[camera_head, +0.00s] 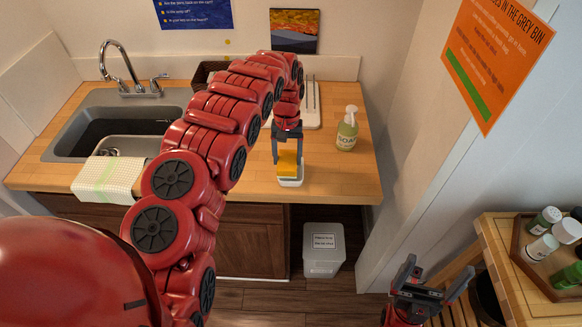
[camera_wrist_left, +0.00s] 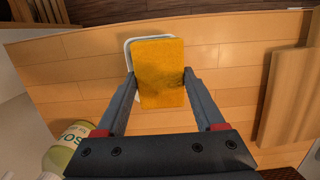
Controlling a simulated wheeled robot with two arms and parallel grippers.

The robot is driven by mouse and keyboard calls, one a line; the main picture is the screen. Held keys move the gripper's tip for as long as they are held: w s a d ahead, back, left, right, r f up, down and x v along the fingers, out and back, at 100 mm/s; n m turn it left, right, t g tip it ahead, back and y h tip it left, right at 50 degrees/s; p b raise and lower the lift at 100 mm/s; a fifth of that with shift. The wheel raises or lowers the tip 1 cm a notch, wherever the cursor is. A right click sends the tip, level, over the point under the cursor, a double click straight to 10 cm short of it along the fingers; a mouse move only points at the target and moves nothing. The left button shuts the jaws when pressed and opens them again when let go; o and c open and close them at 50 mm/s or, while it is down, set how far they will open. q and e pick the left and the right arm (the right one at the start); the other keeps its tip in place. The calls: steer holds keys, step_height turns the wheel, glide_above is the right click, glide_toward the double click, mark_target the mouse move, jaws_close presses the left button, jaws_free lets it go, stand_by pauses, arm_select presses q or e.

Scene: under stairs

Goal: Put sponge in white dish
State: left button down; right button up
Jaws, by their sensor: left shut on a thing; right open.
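The sponge (camera_head: 288,163) is a yellow block, and my left gripper (camera_head: 287,160) is shut on it. It also shows in the left wrist view (camera_wrist_left: 160,72), between the two fingers of my left gripper (camera_wrist_left: 161,82). The white dish (camera_head: 291,181) stands on the wooden counter directly below the sponge in the head view. In the left wrist view its rim (camera_wrist_left: 128,44) shows behind the sponge, which hides most of it. I cannot tell whether the sponge touches the dish. My right gripper (camera_head: 431,277) is open and empty at the lower right, away from the counter.
A soap bottle (camera_head: 347,130) stands right of the dish. A sink (camera_head: 110,125) with a draped towel (camera_head: 108,178) is at the left. A white drying board (camera_head: 311,105) lies behind. Bottles stand on a wooden tray (camera_head: 523,250) at the right. The front right counter is clear.

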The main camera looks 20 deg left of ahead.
arm_select(q)
steer(key=shift+w+d, duration=0.4)
steer(key=shift+f+p, duration=0.15)
steer(key=shift+p, duration=0.2)
